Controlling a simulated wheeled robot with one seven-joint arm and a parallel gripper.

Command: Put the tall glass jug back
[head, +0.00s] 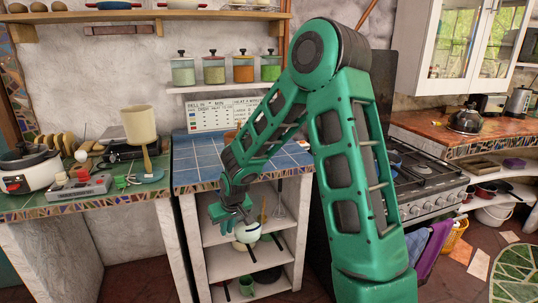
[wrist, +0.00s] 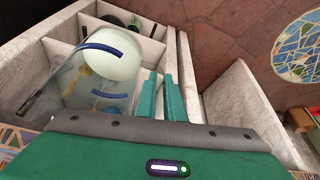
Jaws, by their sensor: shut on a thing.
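A clear glass jug with blue trim (wrist: 88,78) shows at the left of the wrist view, tilted in the picture, with a pale round end towards the upper right. My gripper (wrist: 163,97) has its two green fingers close together at the jug's right side, shut on it; the exact grip point is hard to make out.
The open shelf unit (head: 203,262) under the blue tiled counter (head: 195,160) holds pans and a green mug (head: 247,286). The blue counter top is largely clear. A cluttered side counter (head: 60,205) stands left; a stove (head: 425,180) stands right.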

